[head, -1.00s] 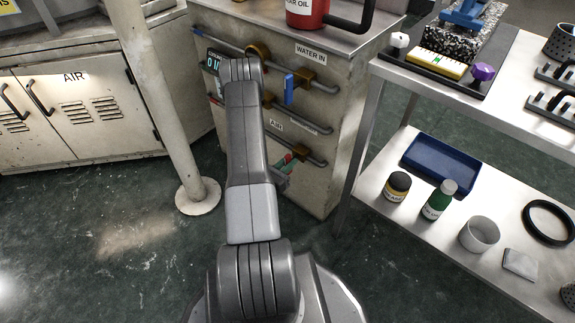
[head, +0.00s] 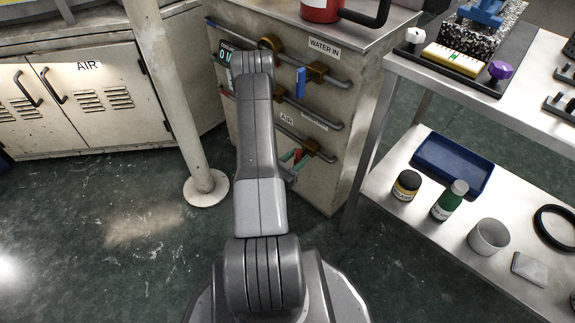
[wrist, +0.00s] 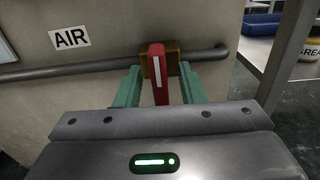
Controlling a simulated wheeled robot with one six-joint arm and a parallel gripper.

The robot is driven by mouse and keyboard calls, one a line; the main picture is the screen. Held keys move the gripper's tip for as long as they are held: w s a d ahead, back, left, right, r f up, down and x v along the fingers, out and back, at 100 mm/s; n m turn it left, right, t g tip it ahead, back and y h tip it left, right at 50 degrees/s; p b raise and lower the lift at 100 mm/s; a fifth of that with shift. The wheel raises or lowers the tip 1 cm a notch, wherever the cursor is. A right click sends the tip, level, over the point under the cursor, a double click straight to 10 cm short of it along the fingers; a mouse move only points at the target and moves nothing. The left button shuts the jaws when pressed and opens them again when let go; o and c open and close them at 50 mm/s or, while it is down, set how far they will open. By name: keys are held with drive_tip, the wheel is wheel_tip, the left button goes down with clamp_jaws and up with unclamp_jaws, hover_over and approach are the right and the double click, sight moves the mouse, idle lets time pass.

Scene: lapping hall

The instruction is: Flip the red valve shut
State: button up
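The red valve handle (wrist: 158,80) sits on a brass valve body (wrist: 172,60) on the lower grey pipe, beside the AIR label (wrist: 69,38). In the wrist view the handle points toward the camera and down, across the pipe. My gripper (wrist: 160,88) is open, with one green finger on each side of the handle. A gap shows on both sides, wider on the right. In the head view the red handle (head: 297,155) is small and partly hidden by my gripper's fingers and arm.
A blue-handled valve (head: 301,82) is on the WATER IN pipe above. A floor post (head: 175,100) stands left of my arm. A steel cart (head: 372,183) with a blue tray (head: 453,164), bottles and a cup is on the right. The floor at left is clear.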

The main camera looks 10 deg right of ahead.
drive_tip(key=p+v, duration=0.3)
drive_tip(key=v, duration=1)
drive_tip(key=shift+s+a, duration=0.15)
drive_tip(key=shift+a, duration=0.05)
idle(0.5)
drive_tip(key=shift+b+x, duration=1.45)
drive_tip(key=shift+x, duration=4.95)
